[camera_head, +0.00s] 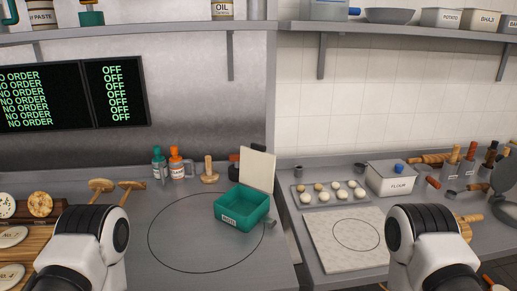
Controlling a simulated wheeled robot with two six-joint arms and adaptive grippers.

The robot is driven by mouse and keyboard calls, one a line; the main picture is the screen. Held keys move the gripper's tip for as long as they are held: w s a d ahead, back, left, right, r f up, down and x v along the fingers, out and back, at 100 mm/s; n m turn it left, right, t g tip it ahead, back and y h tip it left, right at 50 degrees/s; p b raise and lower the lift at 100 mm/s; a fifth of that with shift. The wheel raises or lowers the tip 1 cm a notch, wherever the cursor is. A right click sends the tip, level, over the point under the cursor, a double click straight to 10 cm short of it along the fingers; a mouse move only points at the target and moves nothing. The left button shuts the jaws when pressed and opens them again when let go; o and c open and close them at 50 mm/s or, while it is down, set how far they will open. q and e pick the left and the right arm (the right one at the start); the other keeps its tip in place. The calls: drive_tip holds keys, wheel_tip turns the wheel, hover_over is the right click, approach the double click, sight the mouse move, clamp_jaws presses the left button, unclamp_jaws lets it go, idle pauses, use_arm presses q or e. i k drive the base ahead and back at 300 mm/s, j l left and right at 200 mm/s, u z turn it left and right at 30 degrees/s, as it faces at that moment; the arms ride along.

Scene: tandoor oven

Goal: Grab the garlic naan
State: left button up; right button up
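A round, golden, speckled flatbread (40,204) lies on a wooden rack (38,226) at the far left. Another round bread-like piece with red and dark toppings (6,205) lies beside it, cut off by the picture edge. I cannot tell which of them is the garlic naan, as no readable name shows on them. My left and right arms show at the bottom as white links with black joints. Neither gripper is in view, and the left arm covers part of the rack's right side.
Pale discs with lettering (12,237) sit on the rack. A green bin (241,208) stands at the counter's middle. Wooden-handled tools (131,187) and bottles (176,164) stand behind. A dough tray (329,194) and flour box (391,178) are at right.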

sight(40, 205)
drive_tip(key=u, duration=1.45)
drive_tip(key=j, duration=0.2)
